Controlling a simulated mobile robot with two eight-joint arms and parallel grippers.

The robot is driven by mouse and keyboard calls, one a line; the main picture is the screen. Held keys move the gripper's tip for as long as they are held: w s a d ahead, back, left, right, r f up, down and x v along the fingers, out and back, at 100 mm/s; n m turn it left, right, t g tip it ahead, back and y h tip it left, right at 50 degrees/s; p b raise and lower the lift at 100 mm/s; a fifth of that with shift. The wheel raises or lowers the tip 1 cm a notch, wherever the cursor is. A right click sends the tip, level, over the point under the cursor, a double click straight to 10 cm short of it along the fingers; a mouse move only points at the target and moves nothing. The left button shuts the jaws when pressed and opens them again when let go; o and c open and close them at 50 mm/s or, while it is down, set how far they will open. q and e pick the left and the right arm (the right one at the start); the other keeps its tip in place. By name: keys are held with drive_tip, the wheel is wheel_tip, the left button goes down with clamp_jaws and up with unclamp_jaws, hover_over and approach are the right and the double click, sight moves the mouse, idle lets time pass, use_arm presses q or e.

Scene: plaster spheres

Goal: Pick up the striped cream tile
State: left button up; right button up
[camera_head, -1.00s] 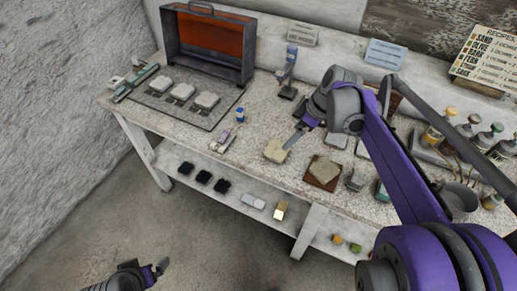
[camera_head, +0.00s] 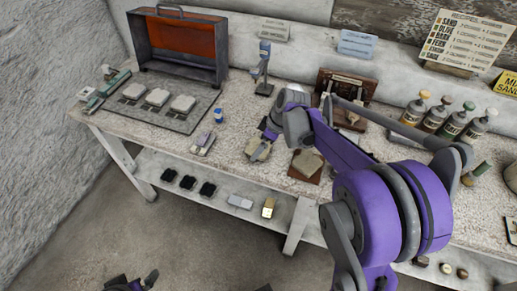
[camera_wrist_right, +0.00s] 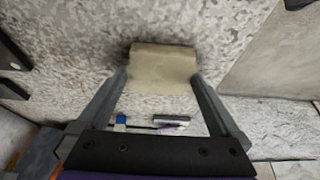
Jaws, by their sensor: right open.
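A cream tile (camera_head: 254,154) lies on the worktable near its front edge, partly hidden by my right gripper in the head view. In the right wrist view the tile (camera_wrist_right: 163,68) lies straight ahead, blurred, and I cannot make out stripes. My right gripper (camera_wrist_right: 160,80) is open, with one fingertip at each side edge of the tile; I cannot tell if they touch it. In the head view the right gripper (camera_head: 261,146) points down over the tile. My left gripper (camera_head: 146,280) is low at the bottom edge, away from the table, mostly cut off.
Another pale tile (camera_head: 307,161) lies on a brown board to the right. A grey tray (camera_head: 191,124) with three pale blocks is at the left, before an open case (camera_head: 180,48). A stand (camera_head: 264,88), a blue-capped vial (camera_head: 218,116) and several bottles (camera_head: 413,110) stand around.

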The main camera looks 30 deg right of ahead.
drive_tip(key=shift+f, duration=0.1)
drive_tip(key=shift+c, duration=0.2)
drive_tip(key=c, duration=1.3)
